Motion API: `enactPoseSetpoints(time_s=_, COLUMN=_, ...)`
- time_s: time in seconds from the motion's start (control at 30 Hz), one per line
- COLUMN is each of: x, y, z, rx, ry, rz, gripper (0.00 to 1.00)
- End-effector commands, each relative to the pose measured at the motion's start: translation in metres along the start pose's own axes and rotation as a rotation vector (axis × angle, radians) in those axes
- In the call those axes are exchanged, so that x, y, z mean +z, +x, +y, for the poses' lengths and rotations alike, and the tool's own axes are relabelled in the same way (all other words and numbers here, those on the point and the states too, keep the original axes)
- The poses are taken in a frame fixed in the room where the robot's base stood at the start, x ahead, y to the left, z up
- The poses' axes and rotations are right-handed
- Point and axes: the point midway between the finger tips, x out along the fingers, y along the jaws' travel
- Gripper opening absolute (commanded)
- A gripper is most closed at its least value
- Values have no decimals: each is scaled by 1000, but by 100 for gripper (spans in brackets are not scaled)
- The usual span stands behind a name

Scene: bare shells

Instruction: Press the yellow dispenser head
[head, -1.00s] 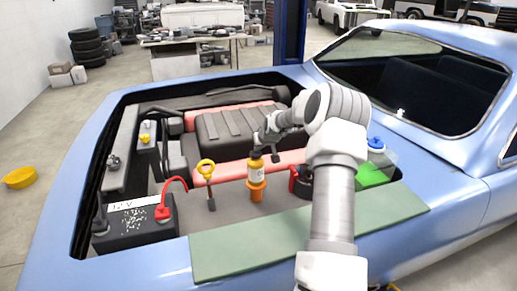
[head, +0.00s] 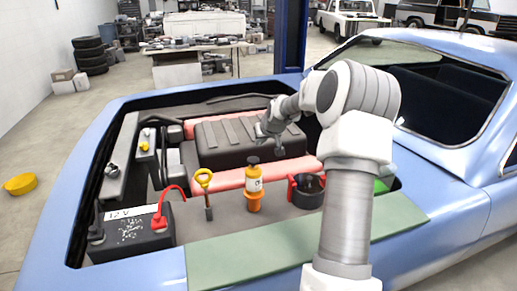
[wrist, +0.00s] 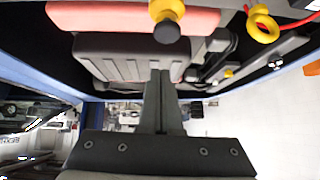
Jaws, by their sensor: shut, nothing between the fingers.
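An upright orange-yellow bottle with a white label (head: 254,187) stands in the engine bay, with a dark head (head: 253,160) on top. In the wrist view the bottle (wrist: 165,8) is at the top edge, with its dark round head (wrist: 167,31) facing the camera. No plainly yellow dispenser head shows. My gripper (head: 277,146) is shut and empty, above and beyond the bottle to its right in the head view, apart from it. In the wrist view the closed fingers (wrist: 160,76) point toward the dark ribbed engine cover, below the bottle in the picture.
A yellow ring-handled dipstick (head: 204,180) stands left of the bottle. A dark container with a red handle (head: 306,191) stands right. The battery with a red cable (head: 130,232) is at front left. A green mat (head: 245,254) lies along the front edge.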

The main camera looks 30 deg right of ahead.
Motion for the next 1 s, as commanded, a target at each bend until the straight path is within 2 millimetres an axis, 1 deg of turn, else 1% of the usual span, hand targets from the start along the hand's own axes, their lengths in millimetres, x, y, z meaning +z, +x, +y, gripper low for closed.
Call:
enactPoseSetpoints(time_s=0.03, x=0, y=-9, z=1, rx=3, ry=0, rz=3, gripper=0)
enactPoseSetpoints(time_s=0.13, x=0, y=-22, z=1, rx=3, ry=-1, rz=3, gripper=0)
enactPoseSetpoints(time_s=0.3, x=0, y=-34, z=1, rx=2, ry=0, rz=1, gripper=0)
enactPoseSetpoints(time_s=0.43, x=0, y=-37, z=0, rx=1, ry=0, rz=1, gripper=0)
enactPoseSetpoints(time_s=1.0, x=0, y=-36, z=0, rx=1, ry=-1, rz=1, gripper=0)
